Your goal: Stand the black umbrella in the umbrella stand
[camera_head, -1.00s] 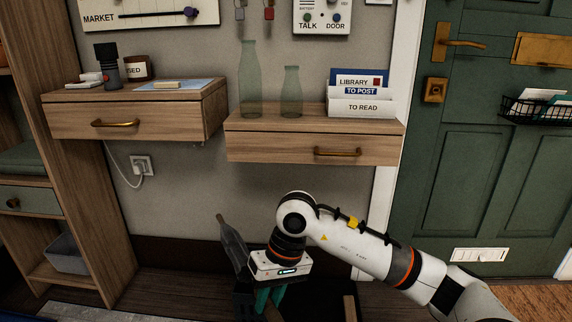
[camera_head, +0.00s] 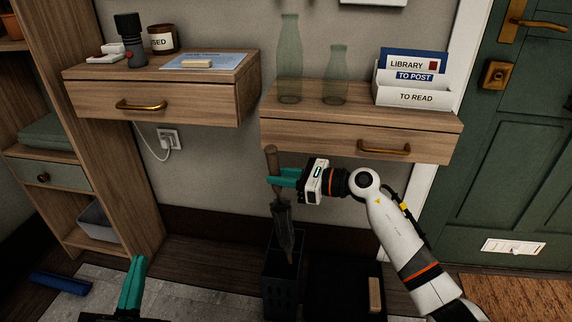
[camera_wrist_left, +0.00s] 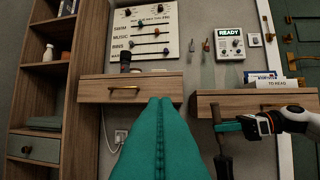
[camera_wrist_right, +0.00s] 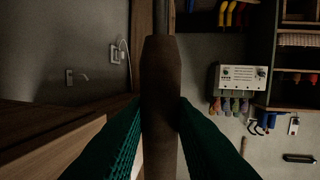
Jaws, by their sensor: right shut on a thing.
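The black umbrella (camera_head: 283,228) hangs nearly upright, slightly tilted, with its brown handle (camera_head: 272,160) at the top. My right gripper (camera_head: 275,180) is shut on the handle; the handle also fills the middle of the right wrist view (camera_wrist_right: 162,110) between the teal fingers. The dark umbrella stand (camera_head: 284,292) is on the floor directly below. The umbrella's lower end is at the stand's opening in the picture; I cannot tell how far it is inside. My left gripper (camera_head: 133,283) is empty at the lower left, its fingers together in the left wrist view (camera_wrist_left: 160,105).
A drawer shelf (camera_head: 360,140) with glass bottles and a letter holder overhangs just behind the umbrella handle. Another drawer shelf (camera_head: 160,100) is to the left. A dark box (camera_head: 335,290) stands right of the stand. A blue roll (camera_head: 60,283) lies on the floor at left.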

